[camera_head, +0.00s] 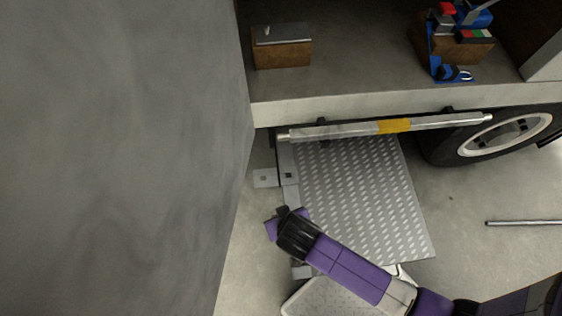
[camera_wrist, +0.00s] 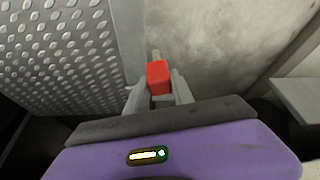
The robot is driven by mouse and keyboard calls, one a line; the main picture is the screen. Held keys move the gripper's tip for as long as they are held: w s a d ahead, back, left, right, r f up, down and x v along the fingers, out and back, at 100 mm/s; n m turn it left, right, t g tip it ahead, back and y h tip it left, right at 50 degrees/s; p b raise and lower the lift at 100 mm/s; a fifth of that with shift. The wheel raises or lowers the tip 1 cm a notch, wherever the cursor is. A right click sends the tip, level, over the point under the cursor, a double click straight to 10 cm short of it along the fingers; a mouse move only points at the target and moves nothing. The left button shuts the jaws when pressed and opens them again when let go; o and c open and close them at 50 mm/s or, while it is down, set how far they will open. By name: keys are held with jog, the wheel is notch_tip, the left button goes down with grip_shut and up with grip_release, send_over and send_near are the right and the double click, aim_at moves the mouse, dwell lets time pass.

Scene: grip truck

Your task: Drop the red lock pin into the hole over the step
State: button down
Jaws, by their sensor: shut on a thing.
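The red lock pin (camera_wrist: 158,77) shows as a red block between the two grey fingers of my gripper (camera_wrist: 157,90) in the wrist view. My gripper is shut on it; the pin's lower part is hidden. In the head view my gripper (camera_head: 280,222) is at the left edge of the step (camera_head: 360,190), and its fingers and the pin cannot be made out. The step is a diamond-plate sheet, also seen at the upper left of the wrist view (camera_wrist: 55,50). A grey bracket (camera_head: 289,176) with a small dark square hole lies along the step's left edge, beyond my gripper.
A large grey wall or panel (camera_head: 120,150) stands close to the left of the step. A bar with a yellow band (camera_head: 394,126) runs along the truck bed's edge. A wheel (camera_head: 505,135) is at the right. Boxes (camera_head: 283,52) sit on the bed. A metal rod (camera_head: 525,222) lies right.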

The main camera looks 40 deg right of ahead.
jog(key=shift+r+p, duration=2.25)
jog(key=shift+r, duration=0.1)
